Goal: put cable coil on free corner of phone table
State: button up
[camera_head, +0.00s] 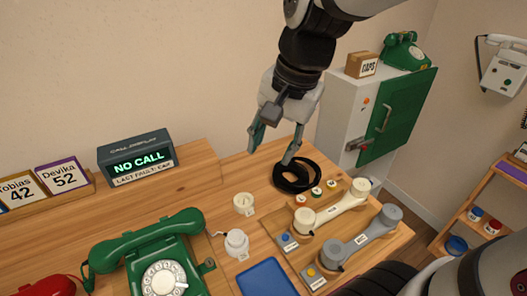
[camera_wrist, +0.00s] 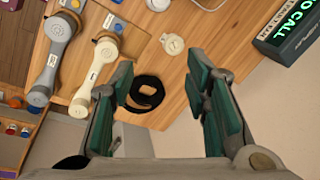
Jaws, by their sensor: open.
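The black cable coil (camera_head: 293,177) lies flat on the wooden phone table (camera_head: 180,190), near its back right part. The coil also shows in the wrist view (camera_wrist: 147,93), between my two fingers and nearer the left one. My gripper (camera_head: 273,148) hangs above the coil with its fingers pointing down. The fingers are spread and nothing is between them in contact. In the wrist view my gripper (camera_wrist: 165,85) shows green pads standing wide apart.
A cream handset (camera_head: 332,207) and a grey handset (camera_head: 360,238) lie on a board right of the coil. A green phone (camera_head: 150,255), a call display (camera_head: 136,158) and a blue tray (camera_head: 265,278) share the table. A grey cabinet (camera_head: 343,120) stands behind.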

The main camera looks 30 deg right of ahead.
jog(key=s+a+r+n+t+h, duration=0.1)
jog(key=s+a+n, duration=0.1)
jog(key=s+n, duration=0.8)
jog(key=shift+s+a+r+n+t, duration=0.15)
jog(key=shift+s+n+t, duration=0.15)
jog(key=shift+s+n, duration=0.15)
jog(key=shift+r, duration=0.25)
dwell(0.3)
